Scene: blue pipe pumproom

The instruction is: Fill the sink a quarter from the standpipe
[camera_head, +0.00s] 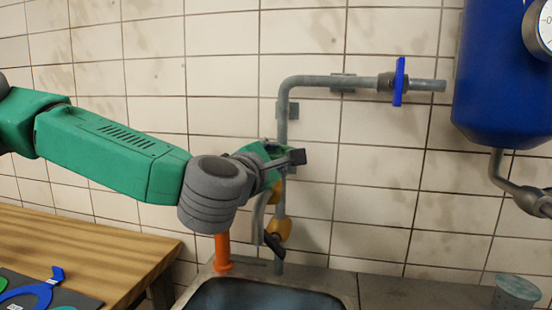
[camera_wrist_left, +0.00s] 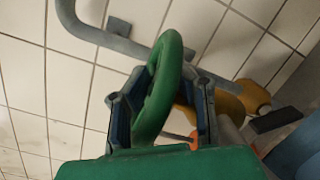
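The grey standpipe (camera_head: 283,110) runs down the tiled wall to the sink (camera_head: 270,292), whose rim and dark basin show at the bottom. Yellow valve bodies (camera_head: 280,229) sit on it, the lower one with a black handle (camera_head: 273,246). My left gripper (camera_head: 285,157) is beside the pipe, above the sink. In the left wrist view, a green handwheel (camera_wrist_left: 168,80) stands between the two fingers of my left gripper (camera_wrist_left: 166,95). A gap shows beside its lower rim; whether the fingers clamp it cannot be told. My right gripper is not in view. Water is not discernible.
A blue handwheel (camera_head: 399,82) is on the upper pipe. A blue tank (camera_head: 500,75) with a gauge (camera_head: 543,28) hangs at right. An orange upright (camera_head: 222,254) stands by the sink. A wooden bench (camera_head: 90,245) is at left, a grey-green cup (camera_head: 516,290) at right.

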